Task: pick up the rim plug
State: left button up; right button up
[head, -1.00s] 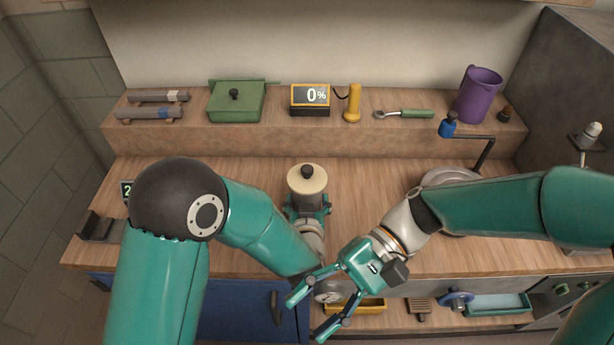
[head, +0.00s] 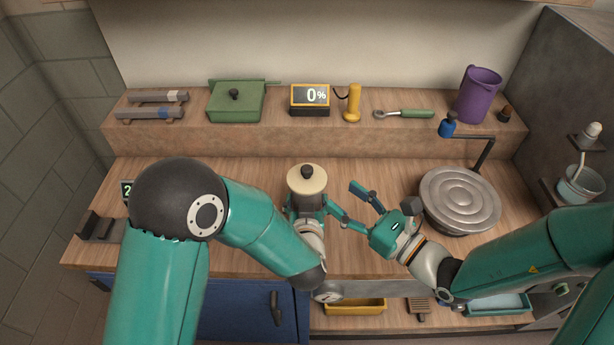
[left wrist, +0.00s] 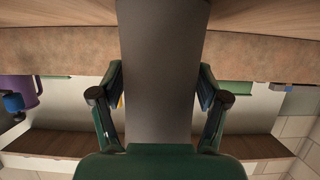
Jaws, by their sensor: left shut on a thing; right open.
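A cream round-topped vessel (head: 299,186) with a dark grey body stands upright near the middle of the bench. A dark plug (head: 307,171) sits in its top and looks to be the rim plug. My left gripper (head: 307,208) is shut on the vessel's body, low down; the grey body (left wrist: 163,75) fills the space between its fingers in the left wrist view. My right gripper (head: 341,197) is open and empty, just right of the vessel, its fingers pointing up and left toward it. One fingertip is close to the vessel's side; I cannot tell if they touch.
A round grey ribbed lid or wheel (head: 460,200) lies right of my right gripper. The bench behind the vessel is clear.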

aim_at(311, 172)
pick_arm(q)
jog(key=shift+s+f, duration=0.15)
jog(key=shift+f, duration=0.25)
pick_arm(e)
jog(key=x, duration=0.6)
jog(key=shift+f, duration=0.25)
jog(key=shift+x, duration=2.8)
jog(key=shift+w+d+r, duration=0.1)
jog(key=shift+d, duration=0.1)
grip_shut()
jog(key=shift+r, duration=0.1)
notch_tip(311, 172, up, 10)
jog(key=shift+f, duration=0.1)
jog(key=s+r, duration=0.4)
jog(key=s, duration=0.3)
jog(key=shift+a, duration=0.4)
